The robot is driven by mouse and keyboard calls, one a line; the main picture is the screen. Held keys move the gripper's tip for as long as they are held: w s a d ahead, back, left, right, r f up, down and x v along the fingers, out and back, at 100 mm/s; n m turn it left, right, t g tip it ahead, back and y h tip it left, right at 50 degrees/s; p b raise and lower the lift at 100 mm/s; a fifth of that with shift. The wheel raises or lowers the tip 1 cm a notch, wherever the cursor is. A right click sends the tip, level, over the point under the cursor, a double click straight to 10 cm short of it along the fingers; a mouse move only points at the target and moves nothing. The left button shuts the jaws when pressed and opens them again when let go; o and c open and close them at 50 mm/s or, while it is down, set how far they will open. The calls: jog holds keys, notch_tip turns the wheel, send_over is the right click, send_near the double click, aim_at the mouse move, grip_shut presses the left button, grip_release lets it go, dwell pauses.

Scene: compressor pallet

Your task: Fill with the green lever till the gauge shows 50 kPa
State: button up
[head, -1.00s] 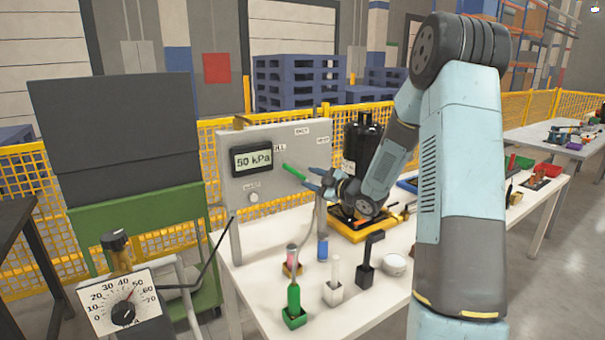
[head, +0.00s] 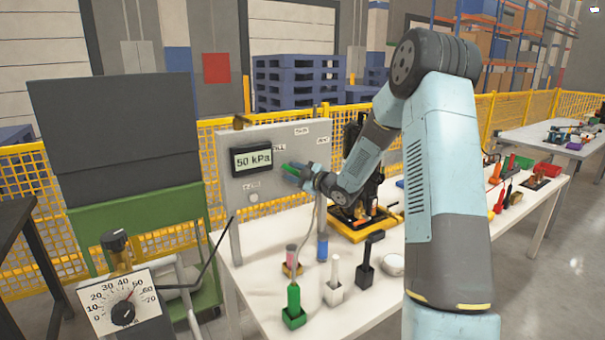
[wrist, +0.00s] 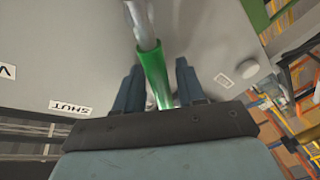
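The green lever (head: 289,169) sticks out from the front of the grey panel (head: 287,143). In the wrist view its green sleeve (wrist: 154,76) lies between my two fingers, on a grey metal stem. My gripper (head: 304,174) is at the lever; in the wrist view my gripper (wrist: 160,83) is open, with a visible gap on the right finger's side. The digital display (head: 253,160) on the panel reads 50 kPa. The dial gauge (head: 123,305) at lower left has its needle between about 40 and 50; the exact value is hard to read.
A SHUT label (wrist: 70,106) is on the panel beside the lever. On the white table (head: 250,275) stand a green-handled tool (head: 293,302) and other small tools. A yellow tray (head: 362,229) lies behind.

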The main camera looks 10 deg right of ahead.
grip_shut()
